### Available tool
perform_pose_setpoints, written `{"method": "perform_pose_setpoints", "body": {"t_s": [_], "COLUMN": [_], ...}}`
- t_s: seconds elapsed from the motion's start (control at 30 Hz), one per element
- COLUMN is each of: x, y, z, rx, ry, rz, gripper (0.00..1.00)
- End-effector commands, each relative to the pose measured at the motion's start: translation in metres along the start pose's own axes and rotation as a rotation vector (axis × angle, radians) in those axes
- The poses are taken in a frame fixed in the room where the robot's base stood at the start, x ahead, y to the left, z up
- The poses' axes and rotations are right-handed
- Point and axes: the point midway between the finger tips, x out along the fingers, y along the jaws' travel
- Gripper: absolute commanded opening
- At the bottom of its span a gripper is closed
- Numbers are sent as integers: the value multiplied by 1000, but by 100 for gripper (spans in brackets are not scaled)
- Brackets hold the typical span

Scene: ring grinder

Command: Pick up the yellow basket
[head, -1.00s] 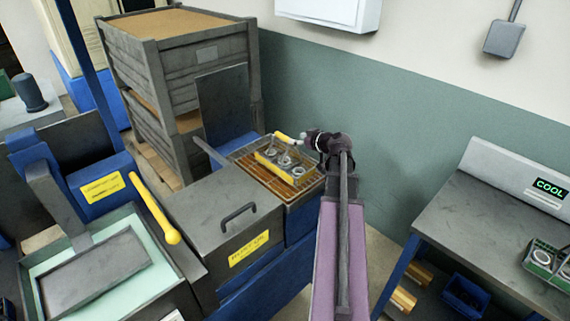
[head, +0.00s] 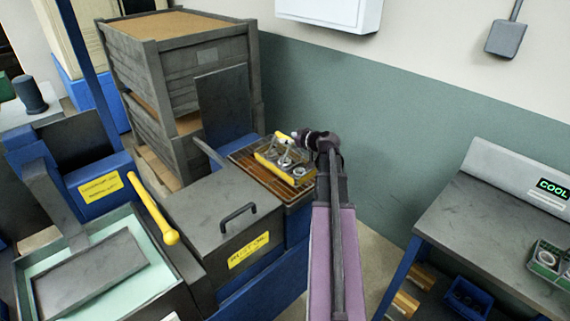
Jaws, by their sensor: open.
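The yellow basket (head: 266,165) sits on a brown slatted rack (head: 246,169) and holds several metal rings. Its raised handle (head: 283,138) stands at the far side of the basket. My gripper (head: 297,136) is open and close to the right end of this handle. It is small in the picture, and I cannot tell whether its fingers are around the handle or only beside it. My wrist and arm come up from the bottom, just right of the basket.
A grey machine with a handled lid (head: 225,220) stands in front of the rack. A stack of grey crates (head: 180,70) is behind left. A grey bench (head: 480,230) stands at right, with a green basket of rings (head: 545,265).

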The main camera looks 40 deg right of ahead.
Motion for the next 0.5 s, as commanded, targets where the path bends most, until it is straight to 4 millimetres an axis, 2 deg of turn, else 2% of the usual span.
{"method": "perform_pose_setpoints", "body": {"t_s": [0.03, 0.2, 0.5], "x": [9, 26, 31], "y": [2, 2, 2], "z": [4, 3, 2], "rx": [-1, -1, 0], "ry": [0, -1, -1], "rz": [-1, -1, 1], "gripper": [66, 66, 66]}}
